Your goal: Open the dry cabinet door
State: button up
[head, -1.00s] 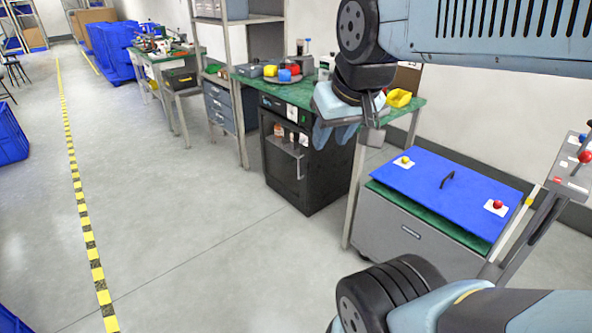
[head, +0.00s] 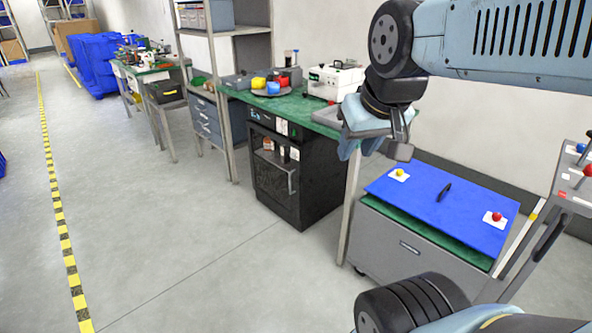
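The dry cabinet (head: 318,183) is a black box standing on the floor under the green workbench, near the middle of the head view. Its dark glass-fronted door (head: 270,180) looks shut and has an upright grey handle (head: 291,183) near its right edge. Small bottles show behind the glass. My gripper (head: 360,149) hangs in the air to the upper right of the door, pointing down, apart from the handle. It seems to hold nothing; the gap between its fingers is too unclear to judge.
A green workbench (head: 290,107) carries coloured bins and a white instrument (head: 335,80). A grey cart with a blue lid (head: 435,208) stands to the right of the cabinet. A bench leg (head: 349,215) stands between them. The floor left of the cabinet is clear.

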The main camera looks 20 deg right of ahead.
aim_at(295, 175)
jog(key=z, duration=0.25)
jog(key=i, duration=1.25)
jog(key=u, duration=0.55)
jog(key=i, duration=0.6)
jog(key=u, duration=0.35)
jog(key=k, duration=0.85)
jog(key=u, duration=0.2)
jog(key=i, duration=0.85)
jog(key=z, duration=0.05)
